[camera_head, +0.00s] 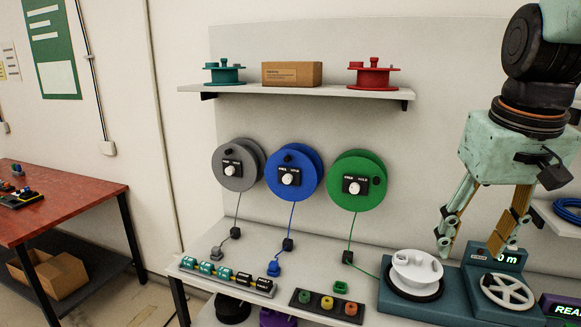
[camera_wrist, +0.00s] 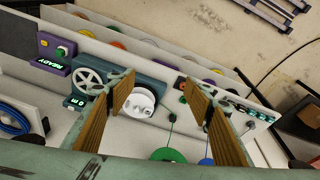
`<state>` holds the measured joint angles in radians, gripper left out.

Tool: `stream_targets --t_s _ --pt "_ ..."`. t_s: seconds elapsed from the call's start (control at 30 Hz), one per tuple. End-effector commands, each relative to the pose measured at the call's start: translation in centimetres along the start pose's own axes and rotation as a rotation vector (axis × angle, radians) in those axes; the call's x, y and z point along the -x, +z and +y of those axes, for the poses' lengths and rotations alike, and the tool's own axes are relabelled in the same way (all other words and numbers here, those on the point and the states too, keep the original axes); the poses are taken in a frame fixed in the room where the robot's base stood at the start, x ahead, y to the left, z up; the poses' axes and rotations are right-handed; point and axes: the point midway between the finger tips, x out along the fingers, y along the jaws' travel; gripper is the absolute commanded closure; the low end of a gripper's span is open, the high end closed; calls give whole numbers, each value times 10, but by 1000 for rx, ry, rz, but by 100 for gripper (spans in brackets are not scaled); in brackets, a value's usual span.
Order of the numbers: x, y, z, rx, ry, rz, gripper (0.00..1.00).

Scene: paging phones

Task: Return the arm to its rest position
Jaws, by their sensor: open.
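My gripper (camera_head: 478,250) hangs at the right of the head view with its fingers pointing down and spread apart. Nothing is between the fingers. It is above the bench, over the blue-grey winding machine (camera_head: 455,292), apart from it as far as I can tell. The machine carries a white spool (camera_head: 415,268) and a grey handwheel (camera_head: 507,291). In the wrist view my open fingers (camera_wrist: 158,88) frame the white spool (camera_wrist: 140,103), with the handwheel (camera_wrist: 88,82) beside the left finger.
The wall panel holds a grey reel (camera_head: 236,158), a blue reel (camera_head: 294,160) and a green reel (camera_head: 357,166). Above them is a shelf (camera_head: 330,91) with a cardboard box (camera_head: 292,74). A red-topped table (camera_head: 60,205) stands at the left.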

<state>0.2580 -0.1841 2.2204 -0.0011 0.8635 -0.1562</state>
Motion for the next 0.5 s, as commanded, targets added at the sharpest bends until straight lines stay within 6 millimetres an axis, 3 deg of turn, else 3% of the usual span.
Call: stream_targets --t_s 0.5 --pt "20 80 -52 40 -22 47 53"
